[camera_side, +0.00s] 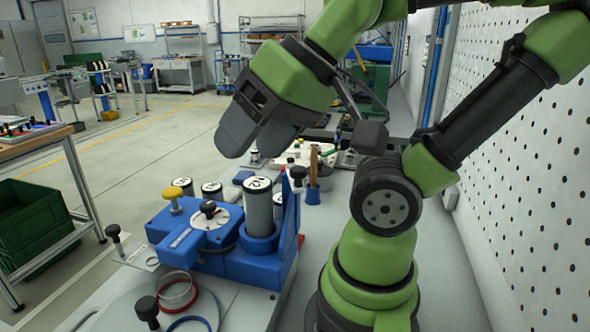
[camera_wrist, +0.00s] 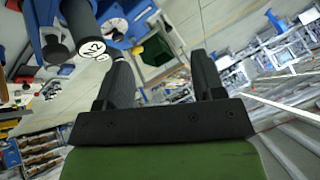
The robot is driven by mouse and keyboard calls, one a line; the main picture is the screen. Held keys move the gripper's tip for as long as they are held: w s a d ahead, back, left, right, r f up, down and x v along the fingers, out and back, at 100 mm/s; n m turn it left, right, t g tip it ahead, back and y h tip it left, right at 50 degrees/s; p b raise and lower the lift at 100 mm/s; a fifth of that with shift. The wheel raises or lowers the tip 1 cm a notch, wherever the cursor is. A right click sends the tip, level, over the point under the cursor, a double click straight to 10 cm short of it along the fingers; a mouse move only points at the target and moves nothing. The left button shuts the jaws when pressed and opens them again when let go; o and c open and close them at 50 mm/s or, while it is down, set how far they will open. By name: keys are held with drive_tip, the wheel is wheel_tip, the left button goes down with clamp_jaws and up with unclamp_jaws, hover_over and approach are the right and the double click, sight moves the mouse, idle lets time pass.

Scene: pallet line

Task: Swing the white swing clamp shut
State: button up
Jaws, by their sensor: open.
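A blue fixture (camera_side: 223,262) stands on the bench and holds an upright grey cylinder (camera_side: 259,210) with a white labelled top in a round blue seat. A small white part with a black knob (camera_side: 298,173) stands at the blue upright plate right of the cylinder. It looks like the white swing clamp, but I cannot tell its swing position surely. My gripper (camera_side: 247,143) is open and empty, above and behind the fixture, touching nothing. In the wrist view my gripper (camera_wrist: 159,68) is open, with the labelled cylinder (camera_wrist: 85,30) beyond the left finger.
The fixture also carries a white dial with a black knob (camera_side: 208,209) and a yellow knob (camera_side: 173,194). Other cylinders (camera_side: 212,190) stand behind it. Rings (camera_side: 177,291) and black knobs lie in front. A wooden-handled tool in a blue holder (camera_side: 313,190) and a perforated wall (camera_side: 535,170) are right.

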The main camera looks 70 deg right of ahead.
drive_tip(key=shift+w+d+m, duration=0.1)
drive_tip(key=shift+d+m, duration=0.2)
drive_tip(key=shift+c, duration=0.6)
drive_tip(key=m+g+y, duration=0.2)
drive_tip(key=m+g, duration=0.5)
drive_tip(key=m, duration=0.6)
approach(298, 168)
drive_tip(key=x, duration=0.8)
drive_tip(key=shift+f, duration=0.4)
clamp_jaws()
